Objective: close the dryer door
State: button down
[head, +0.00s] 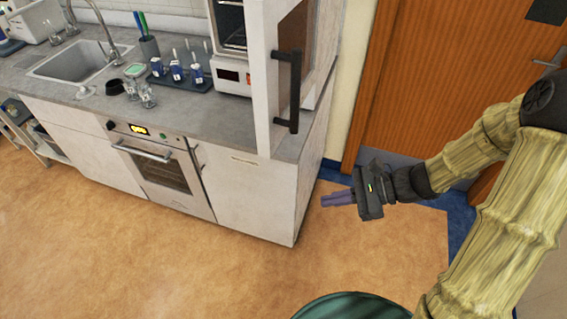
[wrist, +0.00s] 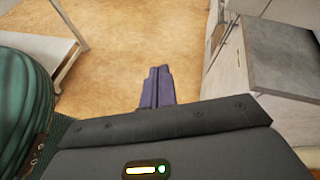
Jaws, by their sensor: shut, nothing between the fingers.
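The dryer (head: 231,75) is a white box on the right end of the grey counter, with a dark interior partly showing. Its white door (head: 261,75) stands open, swung out toward the front edge of the counter, and hides part of the dryer. A long black upright handle (head: 295,92) is on the door. My gripper (head: 325,201) is shut and empty, low over the floor to the right of the cabinet's end, below and apart from the door. Its purple fingers (wrist: 157,85) are together in the wrist view, which does not clearly show the dryer door.
A built-in oven (head: 160,170) is shut below the counter (head: 215,115). A rack of blue-capped bottles (head: 182,77) and a sink (head: 78,60) are left of the dryer. A wooden door (head: 400,80) is behind my arm. The floor (head: 110,250) in front is clear.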

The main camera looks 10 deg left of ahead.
aim_at(273, 151)
jog(key=w+r+m+t+y+b, duration=0.1)
jog(key=w+m+t+y, duration=0.3)
jog(key=w, duration=0.4)
jog(key=shift+m+t+y+b, duration=0.3)
jog(key=shift+m+t+y, duration=0.15)
jog(key=shift+m, duration=0.55)
jog(key=shift+a, duration=0.15)
jog(key=a+p, duration=0.1)
jog(key=a, duration=0.3)
jog(key=w+a+p, duration=0.1)
jog(key=a, duration=0.3)
jog(key=a+p, duration=0.1)
jog(key=a, duration=0.4)
jog(key=shift+w+a+p, duration=0.1)
jog(key=shift+w+p, duration=0.2)
jog(key=shift+w, duration=0.05)
jog(key=shift+w+a, duration=0.1)
jog(key=shift+a, duration=0.25)
jog(key=shift+w, duration=0.1)
